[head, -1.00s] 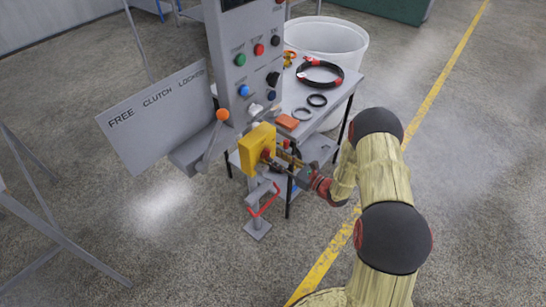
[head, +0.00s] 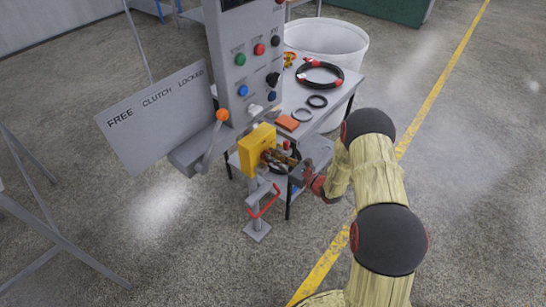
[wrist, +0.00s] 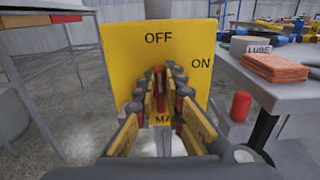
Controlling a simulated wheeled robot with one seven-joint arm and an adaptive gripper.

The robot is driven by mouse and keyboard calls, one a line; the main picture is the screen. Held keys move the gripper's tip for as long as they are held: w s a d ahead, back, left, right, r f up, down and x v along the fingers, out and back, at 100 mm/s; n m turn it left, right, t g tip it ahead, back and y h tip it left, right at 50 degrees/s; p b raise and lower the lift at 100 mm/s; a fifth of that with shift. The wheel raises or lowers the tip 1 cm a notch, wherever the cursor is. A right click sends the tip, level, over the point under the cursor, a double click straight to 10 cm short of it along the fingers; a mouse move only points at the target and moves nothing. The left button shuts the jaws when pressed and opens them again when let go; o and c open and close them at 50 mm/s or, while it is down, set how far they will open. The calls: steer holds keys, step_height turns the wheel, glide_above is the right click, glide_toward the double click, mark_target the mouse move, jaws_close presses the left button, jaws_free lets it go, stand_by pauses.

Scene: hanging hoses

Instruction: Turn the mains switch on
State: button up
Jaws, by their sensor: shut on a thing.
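The mains switch is a yellow box (head: 258,145) on a grey post beside the control panel. In the wrist view the yellow plate (wrist: 200,62) carries OFF at the top and ON at the right; lettering lower down is partly hidden. A red handle (wrist: 160,72) shows upright between my fingertips, below the OFF label. My gripper (wrist: 161,80) is in front of the plate, shut on the handle, and its fingers hide most of it. In the head view my gripper (head: 275,157) reaches the box from the right.
The grey control panel (head: 232,75) has several buttons and an orange-knobbed lever (head: 221,115) near the box. A side table with a black hose coil (head: 320,75) and an orange pad (head: 287,122) stands close behind. A red bar (head: 265,207) is below.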

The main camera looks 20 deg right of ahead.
steer(key=shift+m, duration=0.3)
jaws_close()
steer(key=shift+w+d+f+m+p, duration=0.3)
steer(key=shift+m+p, duration=0.85)
steer(key=shift+m, duration=1.75)
steer(key=shift+w+d+f+m+p, duration=0.1)
steer(key=shift+d+f+m+p, duration=0.2)
steer(key=shift+m+p, duration=1.75)
steer(key=shift+w+d+f+m+p, duration=0.2)
steer(key=shift+d+f+m+p, duration=0.15)
steer(key=shift+m, duration=3.4)
steer(key=shift+a+f, duration=0.1)
steer(key=o, duration=0.6)
jaws_free()
steer(key=shift+o, duration=0.4)
